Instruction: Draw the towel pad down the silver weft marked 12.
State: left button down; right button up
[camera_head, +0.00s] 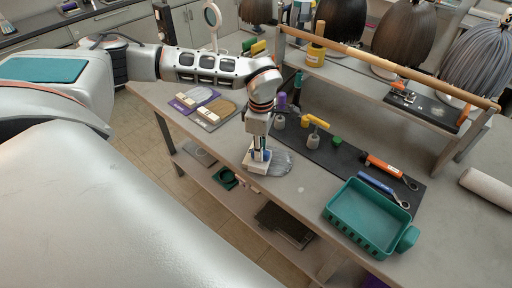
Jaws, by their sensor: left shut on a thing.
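My left arm reaches in from the left, and my left gripper (257,155) points down at the front of the bench. It is shut on a pale block, which looks like the towel pad (254,168). The pad is low over the bench, at the left end of a flat grey weft (284,164), which looks like the silver one. The gripper and pad hide part of that weft. I cannot tell whether the pad touches it, and no number 12 is readable. My right gripper is not in view.
Two wefts on boards (203,104) lie left of the gripper. A dark mat (330,157) with clamps and tools lies behind it. A teal basket (367,218) stands at right. A wooden rail (400,68) and wigs stand behind. A lower shelf (240,197) holds several items.

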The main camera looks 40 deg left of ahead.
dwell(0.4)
pick_arm(q)
jog(key=shift+w+d, duration=0.1)
jog(key=shift+d, duration=0.1)
jog(key=shift+w+d+f, duration=0.1)
jog(key=shift+w+d, duration=0.1)
jog(key=shift+d, duration=0.65)
jog(key=shift+w+d+r, duration=0.1)
jog(key=shift+w+d, duration=0.1)
jog(key=shift+d, duration=0.25)
jog(key=shift+w+d+r, duration=0.1)
jog(key=shift+w+d, duration=0.05)
jog(key=shift+d, duration=0.3)
jog(key=shift+f, duration=0.6)
jog(key=shift+w+d+f, duration=0.1)
jog(key=shift+w+d, duration=0.2)
jog(key=shift+d, duration=0.6)
